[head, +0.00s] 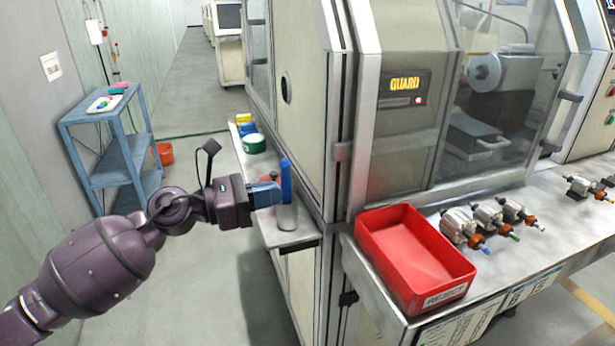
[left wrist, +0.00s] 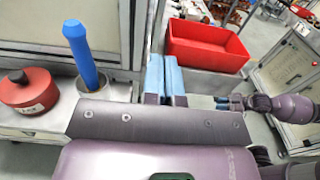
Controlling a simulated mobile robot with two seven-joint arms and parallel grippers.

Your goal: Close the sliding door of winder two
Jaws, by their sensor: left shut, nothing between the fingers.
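The winder with the lit GUARD sign (head: 405,84) stands at the centre right of the head view. Its clear front panel (head: 500,85) sits in a pale metal frame, with machinery visible behind it. A dark handle (head: 570,96) is on the frame at the right; I cannot tell how far the door stands open. My left gripper (head: 266,194) is shut and empty, left of the winder's corner post, close to a blue-handled tool in a grey cup (head: 287,216). Its blue fingers show together in the left wrist view (left wrist: 166,76). My right gripper (left wrist: 222,102) shows small there, its jaws unclear.
A red reject bin (head: 415,258) and several armatures (head: 485,222) occupy the front bench. A side shelf holds the cup, a red weight (left wrist: 27,90) and a green roll (head: 254,144).

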